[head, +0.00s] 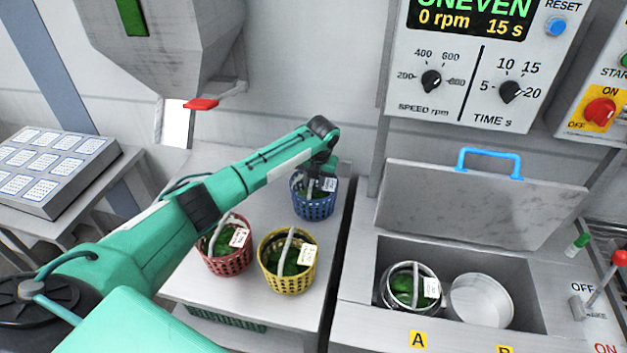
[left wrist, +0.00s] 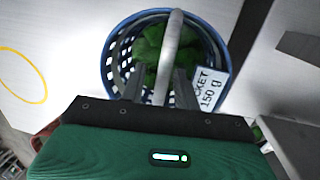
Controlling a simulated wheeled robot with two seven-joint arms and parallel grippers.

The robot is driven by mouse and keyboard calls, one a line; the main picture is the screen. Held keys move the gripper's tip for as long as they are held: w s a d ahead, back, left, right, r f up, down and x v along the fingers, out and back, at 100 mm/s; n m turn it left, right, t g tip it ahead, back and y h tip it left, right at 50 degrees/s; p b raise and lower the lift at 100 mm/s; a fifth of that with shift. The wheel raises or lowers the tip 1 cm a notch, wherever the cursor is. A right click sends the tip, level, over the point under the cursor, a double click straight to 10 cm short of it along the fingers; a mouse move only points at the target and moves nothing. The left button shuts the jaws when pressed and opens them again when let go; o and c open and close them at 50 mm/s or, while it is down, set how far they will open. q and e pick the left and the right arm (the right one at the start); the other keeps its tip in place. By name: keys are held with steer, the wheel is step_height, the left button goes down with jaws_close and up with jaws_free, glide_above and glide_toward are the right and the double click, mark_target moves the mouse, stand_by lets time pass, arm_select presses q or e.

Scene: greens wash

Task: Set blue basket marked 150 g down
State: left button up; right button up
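The blue basket (head: 313,207) stands upright near the back right of the table, with greens inside and a pale handle. In the left wrist view the blue basket (left wrist: 118,52) carries a white tag (left wrist: 211,90) reading 150 g. My left gripper (head: 322,178) is over it, pointing down. In the left wrist view its fingers (left wrist: 160,84) look spread, one on each side of the handle, with a gap showing on the left. The basket looks to rest on the table; its underside is hidden. My right gripper is not in view.
A red basket (head: 228,262) and a yellow basket (head: 287,275) stand in front on the same table (head: 190,290). To the right, an open-lidded machine (head: 455,240) holds a basket in A and an empty round one beside it. A hopper (head: 165,45) hangs above.

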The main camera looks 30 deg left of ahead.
arm_select(q)
step_height(320, 180, up, 12)
steer(key=d+b, duration=0.2)
steer(key=shift+s, duration=0.35)
stand_by(0.4)
